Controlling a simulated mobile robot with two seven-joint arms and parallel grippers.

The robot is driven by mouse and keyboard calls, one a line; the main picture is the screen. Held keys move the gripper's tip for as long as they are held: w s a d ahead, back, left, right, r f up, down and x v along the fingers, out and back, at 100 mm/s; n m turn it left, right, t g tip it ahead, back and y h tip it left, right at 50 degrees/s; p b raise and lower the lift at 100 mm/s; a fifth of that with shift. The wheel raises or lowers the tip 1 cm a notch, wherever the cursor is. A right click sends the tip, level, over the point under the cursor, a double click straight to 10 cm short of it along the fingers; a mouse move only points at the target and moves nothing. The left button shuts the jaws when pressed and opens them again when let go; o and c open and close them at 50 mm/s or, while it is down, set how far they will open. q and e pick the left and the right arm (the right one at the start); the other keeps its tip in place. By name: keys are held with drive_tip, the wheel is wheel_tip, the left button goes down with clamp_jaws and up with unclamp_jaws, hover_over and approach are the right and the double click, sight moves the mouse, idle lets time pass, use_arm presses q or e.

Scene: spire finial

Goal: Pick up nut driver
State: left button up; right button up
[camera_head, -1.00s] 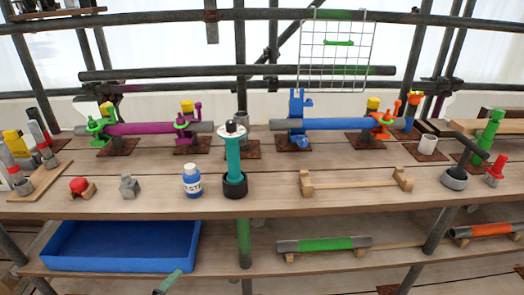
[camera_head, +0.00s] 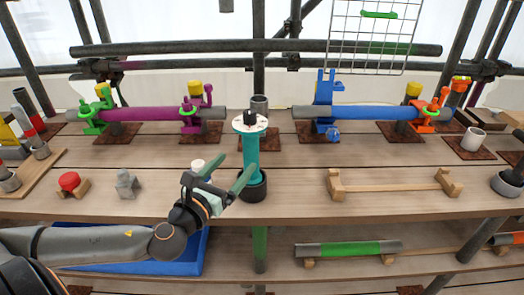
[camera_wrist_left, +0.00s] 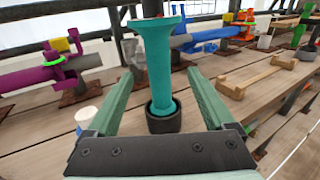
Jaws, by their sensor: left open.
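The teal nut driver (camera_head: 251,155) stands upright in a black round holder (camera_head: 254,190) near the front of the upper shelf; a pale disc with a dark knob is at its top. In the left wrist view the nut driver (camera_wrist_left: 160,65) rises from the holder (camera_wrist_left: 164,120) beyond and between the fingers. My left gripper (camera_head: 240,163) is open, its green fingers pointing at the nut driver from the front left. I cannot tell whether either finger touches it. My right gripper is not in view.
A white-capped bottle (camera_head: 198,166) is partly hidden behind my left gripper. A red-topped part (camera_head: 69,181) and a grey block (camera_head: 127,184) sit left; a wooden cradle (camera_head: 390,187) sits right. Purple (camera_head: 150,113) and blue (camera_head: 360,112) tubes lie behind. A blue tray (camera_head: 190,262) is below.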

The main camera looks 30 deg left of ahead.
sight(248, 149)
use_arm(q)
drive_tip(key=shift+w+a+r, duration=0.1)
drive_tip(key=shift+w+r, duration=0.05)
drive_tip(key=shift+w, duration=0.45)
drive_tip(key=w, duration=0.6)
drive_tip(key=shift+a+p, duration=0.2)
drive_tip(key=shift+p, duration=0.1)
drive_tip(key=shift+w+a, duration=0.2)
drive_tip(key=shift+w, duration=1.1)
drive_tip(key=shift+w+a, duration=0.15)
drive_tip(key=shift+w, duration=1.1)
clamp_jaws()
